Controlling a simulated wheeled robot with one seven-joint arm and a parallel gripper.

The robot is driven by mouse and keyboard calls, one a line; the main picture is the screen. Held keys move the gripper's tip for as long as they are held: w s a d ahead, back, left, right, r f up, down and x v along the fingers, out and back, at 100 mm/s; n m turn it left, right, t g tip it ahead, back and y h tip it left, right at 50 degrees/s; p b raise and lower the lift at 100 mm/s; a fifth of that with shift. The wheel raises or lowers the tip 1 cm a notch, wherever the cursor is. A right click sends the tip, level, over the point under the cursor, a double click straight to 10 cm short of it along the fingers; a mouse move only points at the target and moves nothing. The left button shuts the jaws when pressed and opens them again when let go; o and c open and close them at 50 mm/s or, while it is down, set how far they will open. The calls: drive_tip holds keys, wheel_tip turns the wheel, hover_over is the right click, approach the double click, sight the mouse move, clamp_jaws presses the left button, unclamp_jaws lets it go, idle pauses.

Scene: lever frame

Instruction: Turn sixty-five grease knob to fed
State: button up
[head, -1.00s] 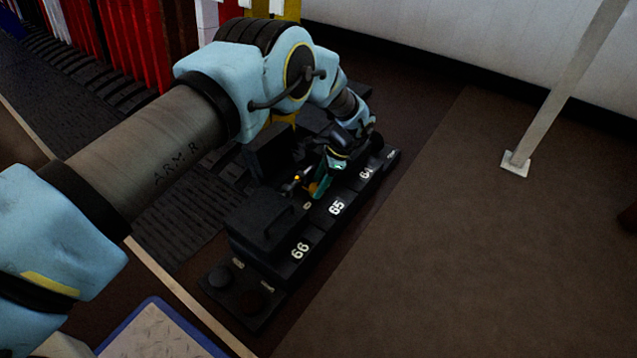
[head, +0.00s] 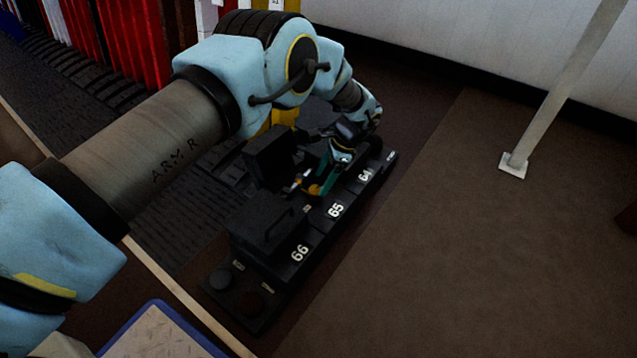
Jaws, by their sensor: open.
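The black box marked 65 (head: 336,210) sits in a row between the boxes marked 64 (head: 365,176) and 66 (head: 299,252). A dark lid (head: 268,160) stands raised behind the 65 section. Small light and orange-yellow parts show at the fingertips. I cannot make out the grease knob or its position; it is small or hidden by the gripper. I cannot tell whether the fingers touch anything.
The 66 box has a closed lid with a handle (head: 280,223). Dark round parts (head: 220,280) lie at the near end. Red levers (head: 120,45) stand at the upper left. A pale post (head: 560,90) stands on open brown floor at right.

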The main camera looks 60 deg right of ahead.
drive_tip(key=p+v, duration=0.1)
drive_tip(key=v, duration=0.6)
drive_tip(key=shift+p, duration=0.35)
